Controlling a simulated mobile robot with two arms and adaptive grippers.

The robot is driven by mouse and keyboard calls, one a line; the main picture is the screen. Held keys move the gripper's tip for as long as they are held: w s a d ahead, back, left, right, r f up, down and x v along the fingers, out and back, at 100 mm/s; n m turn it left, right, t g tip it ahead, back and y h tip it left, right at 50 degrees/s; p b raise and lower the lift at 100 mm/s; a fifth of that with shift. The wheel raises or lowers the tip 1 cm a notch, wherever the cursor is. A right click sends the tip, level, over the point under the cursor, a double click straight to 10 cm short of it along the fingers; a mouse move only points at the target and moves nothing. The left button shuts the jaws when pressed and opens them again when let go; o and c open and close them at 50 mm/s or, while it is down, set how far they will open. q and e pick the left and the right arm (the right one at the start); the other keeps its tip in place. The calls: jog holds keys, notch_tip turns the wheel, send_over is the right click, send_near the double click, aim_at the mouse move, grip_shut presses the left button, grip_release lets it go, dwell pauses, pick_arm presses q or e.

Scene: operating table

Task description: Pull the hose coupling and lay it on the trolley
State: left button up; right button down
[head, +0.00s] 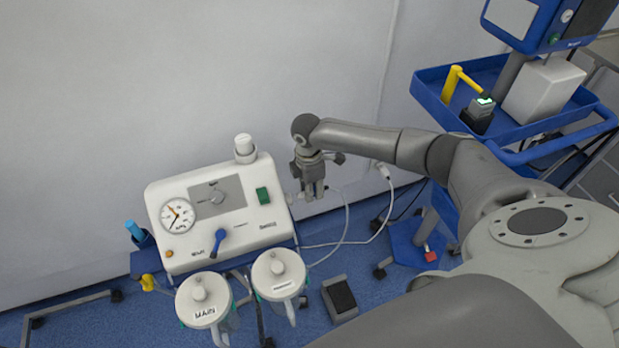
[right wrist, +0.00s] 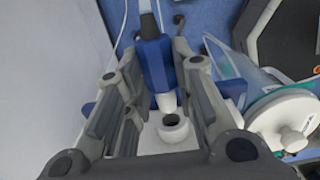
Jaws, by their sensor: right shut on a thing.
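My right gripper (head: 313,190) is beside the right edge of the white suction unit (head: 165,194). In the right wrist view its fingers are shut on the hose coupling (right wrist: 155,66), a blue body with a white tip. The tip points at a white port (right wrist: 172,130) with a dark open hole; the tip looks just clear of the hole, though the exact gap is hard to judge. In the head view the fingers mostly hide the coupling. The blue trolley (head: 432,101) stands at the upper right. My left gripper is not in view.
The trolley carries a yellow handle (head: 450,86), a small device with a green light (head: 481,106) and a white box (head: 542,92). Two lidded jars (head: 203,299) (head: 279,273) hang on the unit's front. A thin white hose (head: 346,212) loops to the right. A dark pedal (head: 340,298) is on the floor.

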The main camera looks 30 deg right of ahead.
jog(key=shift+s+d, duration=0.1)
jog(key=shift+d, duration=0.1)
dwell(0.3)
jog(key=shift+s+d+p, duration=0.15)
jog(key=shift+d+p, duration=0.15)
jog(key=shift+d, duration=0.45)
jog(key=r+p, duration=0.2)
jog(key=d+r+p, duration=0.1)
jog(key=r+p, duration=0.2)
jog(key=d+r+p, duration=0.1)
jog(key=r+p, duration=0.1)
jog(key=p, duration=0.1)
jog(key=shift+s+r, duration=0.3)
jog(key=shift+f, duration=0.1)
dwell(0.4)
